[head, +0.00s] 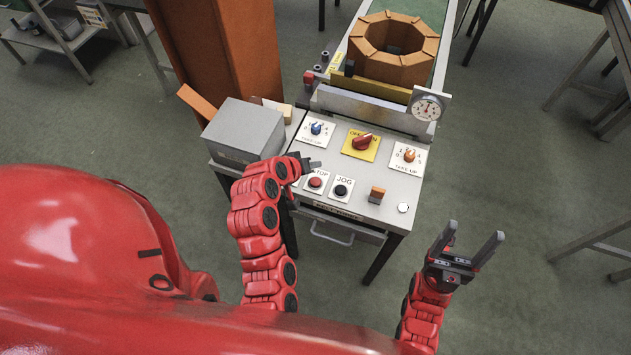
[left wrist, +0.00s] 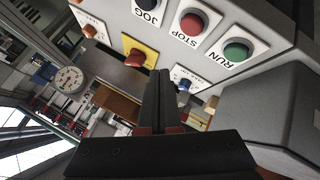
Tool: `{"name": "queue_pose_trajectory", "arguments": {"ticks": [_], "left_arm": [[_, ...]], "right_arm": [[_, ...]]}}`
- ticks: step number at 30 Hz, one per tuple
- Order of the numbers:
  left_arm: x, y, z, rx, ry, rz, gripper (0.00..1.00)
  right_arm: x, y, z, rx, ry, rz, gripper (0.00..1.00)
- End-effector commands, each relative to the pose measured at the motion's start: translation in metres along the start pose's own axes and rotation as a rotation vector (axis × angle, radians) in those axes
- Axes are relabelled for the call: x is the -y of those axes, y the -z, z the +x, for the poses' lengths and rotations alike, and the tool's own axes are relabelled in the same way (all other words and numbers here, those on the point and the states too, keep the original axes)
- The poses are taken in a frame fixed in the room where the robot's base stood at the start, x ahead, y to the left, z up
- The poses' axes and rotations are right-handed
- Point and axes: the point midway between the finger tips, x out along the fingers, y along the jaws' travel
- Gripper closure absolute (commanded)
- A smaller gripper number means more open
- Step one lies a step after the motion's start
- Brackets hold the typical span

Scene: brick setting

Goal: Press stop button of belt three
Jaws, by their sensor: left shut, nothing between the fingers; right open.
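The red STOP button (head: 316,182) sits on a white plate on the grey control panel (head: 370,183), left of the black JOG button (head: 341,190). My left gripper (head: 313,164) is shut and empty, just behind the STOP plate in the head view. In the left wrist view the STOP button (left wrist: 192,23) is between JOG (left wrist: 147,4) and the green RUN button (left wrist: 237,51). The shut fingers (left wrist: 160,85) appear apart from it. In the head view my left arm hides RUN. My right gripper (head: 476,231) is open and empty, right of the panel.
A blue knob (head: 316,128), a red knob on a yellow plate (head: 362,142) and an orange knob (head: 409,155) line the panel's back. A grey box (head: 243,132) stands left of my left gripper. Behind are a gauge (head: 427,106) and a brick ring (head: 394,47).

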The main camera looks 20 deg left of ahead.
Motion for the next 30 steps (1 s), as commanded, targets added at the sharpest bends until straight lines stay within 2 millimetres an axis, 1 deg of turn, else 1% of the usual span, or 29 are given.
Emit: {"name": "queue_pose_trajectory", "arguments": {"ticks": [1,7,9,12,16,30], "left_arm": [[0.005,-0.005,0.007,0.002,0.001,-0.001,1.00],[0.020,-0.021,0.028,0.001,0.000,-0.002,1.00],[0.026,-0.026,0.036,0.001,0.000,0.000,1.00],[0.030,-0.030,0.042,0.001,0.000,0.000,1.00],[0.032,-0.032,0.044,0.000,0.000,0.000,1.00],[0.031,-0.031,0.043,-0.001,0.000,0.000,1.00]], "right_arm": [[0.000,-0.001,-0.006,0.000,0.000,0.000,0.27],[0.001,-0.003,-0.019,0.000,0.000,0.000,0.27],[0.001,-0.005,-0.029,0.000,0.000,0.000,0.27],[0.002,-0.006,-0.035,0.000,0.000,0.000,0.27],[0.002,-0.006,-0.037,0.000,0.000,0.000,0.27],[0.002,-0.006,-0.036,0.000,0.000,0.000,0.27]]}}
